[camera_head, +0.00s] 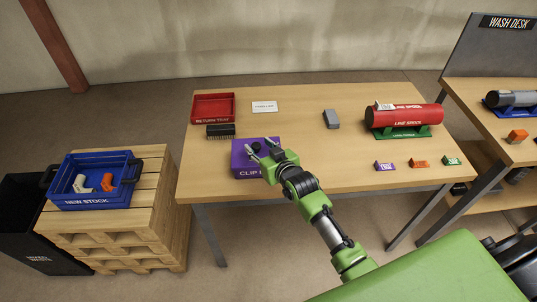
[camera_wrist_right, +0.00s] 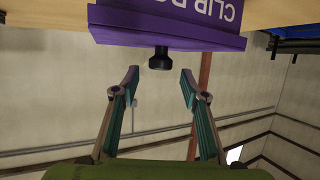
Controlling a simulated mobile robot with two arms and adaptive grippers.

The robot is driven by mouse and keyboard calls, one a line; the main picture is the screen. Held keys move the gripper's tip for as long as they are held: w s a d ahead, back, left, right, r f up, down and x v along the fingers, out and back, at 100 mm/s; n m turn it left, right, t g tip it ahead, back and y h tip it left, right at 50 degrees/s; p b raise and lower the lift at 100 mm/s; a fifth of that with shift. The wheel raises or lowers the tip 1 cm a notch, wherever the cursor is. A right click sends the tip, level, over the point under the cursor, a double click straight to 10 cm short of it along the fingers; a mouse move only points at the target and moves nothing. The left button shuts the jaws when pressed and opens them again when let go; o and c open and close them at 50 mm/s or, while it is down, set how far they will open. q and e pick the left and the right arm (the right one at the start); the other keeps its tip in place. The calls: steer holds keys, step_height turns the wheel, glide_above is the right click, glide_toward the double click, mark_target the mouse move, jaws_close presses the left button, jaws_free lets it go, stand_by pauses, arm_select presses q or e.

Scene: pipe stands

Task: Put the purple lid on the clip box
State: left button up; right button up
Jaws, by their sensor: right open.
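The purple clip box (camera_head: 243,173) stands near the front left of the table, its label partly hidden by my right gripper (camera_head: 260,149). The purple lid (camera_head: 240,153) with a black knob (camera_head: 256,147) lies on top of the box. In the right wrist view the picture is upside down; the lid (camera_wrist_right: 170,40) sits as a rim on the clip box (camera_wrist_right: 190,14), its knob (camera_wrist_right: 160,60) pointing away from the box. My right gripper (camera_wrist_right: 161,77) is open, its fingertips just short of the knob, one to each side. No contact shows. My left gripper is not in view.
A red return tray (camera_head: 213,94), a black bristled block (camera_head: 220,131) and a white card (camera_head: 264,107) lie behind the box. A grey block (camera_head: 331,119) and red line spool (camera_head: 403,117) stand right. A blue bin (camera_head: 95,201) sits on pallets at left.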

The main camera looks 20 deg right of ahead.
steer(key=v, duration=1)
steer(key=shift+s+r, duration=0.15)
steer(key=shift+s, duration=0.1)
steer(key=shift+d, duration=0.15)
steer(key=s+f+g, duration=0.3)
steer(key=s+g, duration=0.1)
steer(key=s, duration=0.6)
steer(key=s+f+g+h, duration=0.1)
steer(key=s+f+g, duration=0.15)
steer(key=s, duration=0.65)
steer(key=s+f+g, duration=0.2)
steer(key=s+g, duration=0.2)
steer(key=s, duration=0.6)
step_height(320, 180, down, 28)
steer(key=s+a+n+g+b, duration=0.1)
steer(key=b, duration=0.2)
steer(key=s+d+f+g+b, duration=0.1)
steer(key=s+d+f+b, duration=0.1)
steer(key=s+f, duration=1.5)
step_height(320, 180, down, 3)
steer(key=shift+s+d+r+b, duration=0.15)
steer(key=shift+s+d+b, duration=0.15)
steer(key=shift+d, duration=0.25)
